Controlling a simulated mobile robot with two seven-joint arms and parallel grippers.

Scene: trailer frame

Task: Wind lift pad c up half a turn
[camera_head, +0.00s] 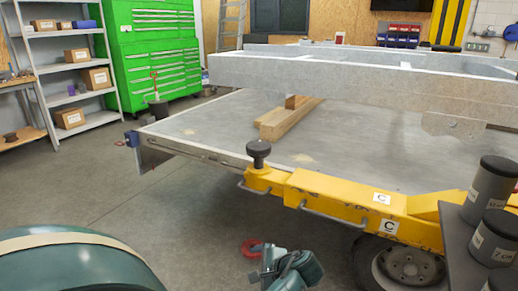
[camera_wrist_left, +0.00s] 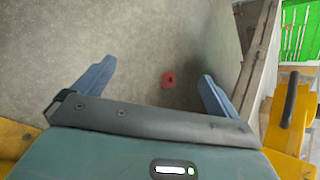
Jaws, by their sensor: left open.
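Lift pad c (camera_head: 258,148) is a round black pad on a short dark stem. It stands upright at the left end of the yellow lift arm (camera_head: 330,195), which carries white C labels. The yellow arm, with a dark handle bar, also shows at the right of the left wrist view (camera_wrist_left: 283,135). My left gripper (camera_head: 268,264) is below the yellow arm and apart from the pad. In the left wrist view its blue-grey fingers (camera_wrist_left: 158,72) are spread wide with nothing between them, pointing towards the floor. The pad is not clearly seen there. My right gripper is not in view.
Wooden blocks (camera_head: 287,118) lie on the platform. Dark cylinders (camera_head: 490,240) stand at the right. A red ring-like thing (camera_head: 252,248) is on the floor.

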